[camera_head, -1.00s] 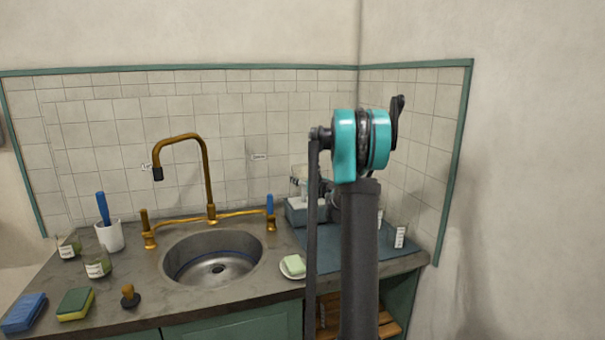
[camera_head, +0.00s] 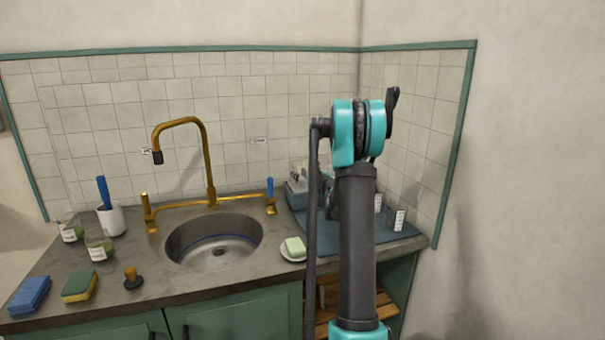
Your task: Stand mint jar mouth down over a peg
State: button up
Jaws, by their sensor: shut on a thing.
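My gripper is hidden behind my own arm, which rises in front of the right part of the counter, so I cannot see its fingers or anything in them. A grey-blue box-like holder (camera_head: 297,197) stands on the blue mat (camera_head: 400,233), left of my arm. Small clear and dark shapes (camera_head: 298,171) show at its top, too small to tell as pegs or a jar. I cannot tell which jar is the mint one.
Labelled clear glasses (camera_head: 397,219) stand on the mat by the right wall. The sink (camera_head: 215,240) with its brass tap (camera_head: 208,165) is in the middle. A soap dish (camera_head: 292,252), white cup (camera_head: 111,220), stopper (camera_head: 132,278) and sponges (camera_head: 80,286) stand around it.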

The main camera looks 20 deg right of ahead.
jog(key=o, duration=1.5)
jog(key=shift+c, duration=0.2)
jog(key=shift+s, duration=0.15)
